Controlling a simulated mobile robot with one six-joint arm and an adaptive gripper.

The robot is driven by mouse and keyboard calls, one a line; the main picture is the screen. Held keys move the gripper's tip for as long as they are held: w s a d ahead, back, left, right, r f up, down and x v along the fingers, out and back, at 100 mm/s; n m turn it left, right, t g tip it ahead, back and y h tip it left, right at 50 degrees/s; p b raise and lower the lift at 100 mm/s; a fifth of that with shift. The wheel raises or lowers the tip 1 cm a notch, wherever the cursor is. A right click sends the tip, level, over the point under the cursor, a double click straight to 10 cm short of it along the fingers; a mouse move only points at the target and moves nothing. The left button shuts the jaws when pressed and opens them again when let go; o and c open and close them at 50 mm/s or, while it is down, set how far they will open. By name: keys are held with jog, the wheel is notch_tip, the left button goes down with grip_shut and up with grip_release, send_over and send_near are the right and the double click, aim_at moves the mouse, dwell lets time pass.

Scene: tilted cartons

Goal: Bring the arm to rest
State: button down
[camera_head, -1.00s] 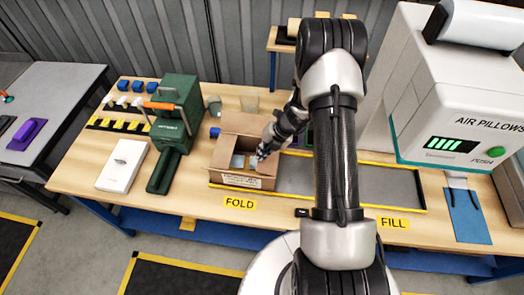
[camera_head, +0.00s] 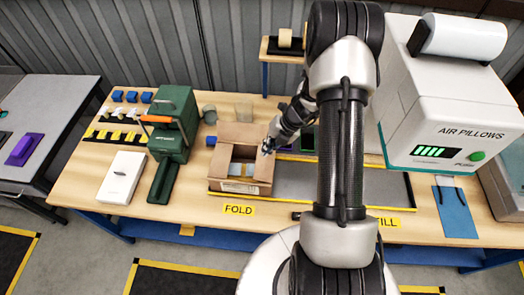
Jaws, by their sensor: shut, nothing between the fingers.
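My arm rises from the bottom centre-right and bends over the bench. My gripper (camera_head: 267,149) is shut and empty. It hangs just above and at the right edge of an open cardboard carton (camera_head: 240,188); I cannot tell whether it touches the carton. The carton stands on the bench by the FOLD label (camera_head: 239,209), its flaps open, with pale items (camera_head: 241,170) inside. My upper arm hides part of the bench and part of the FILL label (camera_head: 385,222).
The air pillow machine (camera_head: 445,120) stands at the right, close to my arm. A green machine with an orange handle (camera_head: 172,125) and a white box (camera_head: 121,178) stand left of the carton. A grey strip (camera_head: 295,183) right of the carton looks clear.

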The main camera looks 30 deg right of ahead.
jog(key=shift+a+p+v, duration=0.2)
jog(key=shift+p+v, duration=0.05)
jog(key=shift+v, duration=1.25)
jog(key=shift+a+p+v, duration=0.2)
jog(key=shift+v, duration=1.25)
jog(key=shift+w+r, duration=0.15)
jog(key=shift+r, duration=0.1)
jog(key=s+a+r+n+h+b, duration=0.1)
jog(key=s+a+r+n+b, duration=0.4)
jog(key=n, duration=0.6)
jog(key=s+a+r+n+b, duration=0.2)
jog(key=a+r+n+b, duration=0.4)
jog(key=n, duration=0.5)
jog(key=s+a+n+t+h+b, duration=0.1)
jog(key=s+a+n+h+b, duration=0.2)
jog(key=s+n+b, duration=0.4)
jog(key=s+a+n, duration=0.1)
jog(key=s+n, duration=0.7)
jog(key=n, duration=0.6)
jog(key=shift+s+t, duration=0.3)
jog(key=shift+s, duration=0.05)
jog(key=shift+a+r, duration=0.1)
